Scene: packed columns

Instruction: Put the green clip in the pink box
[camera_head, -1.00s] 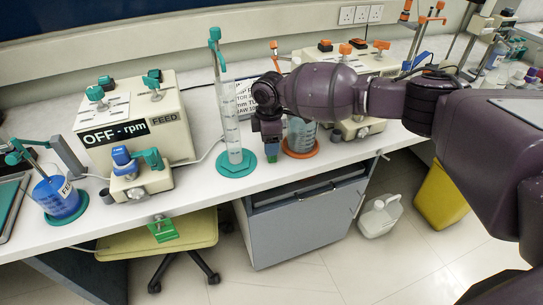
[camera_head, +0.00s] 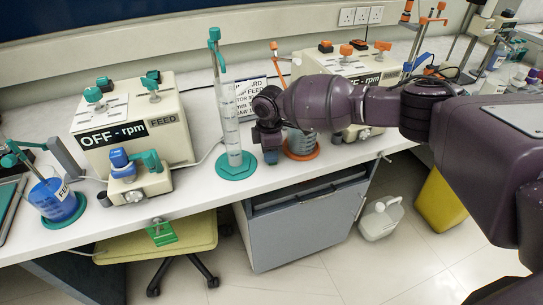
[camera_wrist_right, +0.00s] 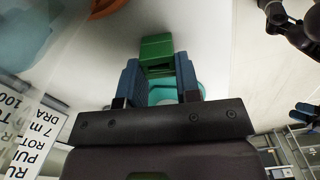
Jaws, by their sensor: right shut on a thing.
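My right gripper (camera_head: 270,157) hangs over the bench, between the tall cylinder and the orange-based beaker in the head view. In the right wrist view its blue fingers (camera_wrist_right: 157,72) are shut on a green block-like piece, which I take as the green clip (camera_wrist_right: 157,50). The clip sticks out past the fingertips. In the head view the clip is hidden or too small to make out. I see no pink box in either view. My left gripper is not in view.
A tall cylinder (camera_head: 230,128) on a teal base stands left of the gripper. A beaker (camera_head: 300,141) on an orange base stands right of it. Pump units (camera_head: 135,115) line the back. A white jug (camera_head: 380,218) and yellow bin (camera_head: 438,198) stand on the floor.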

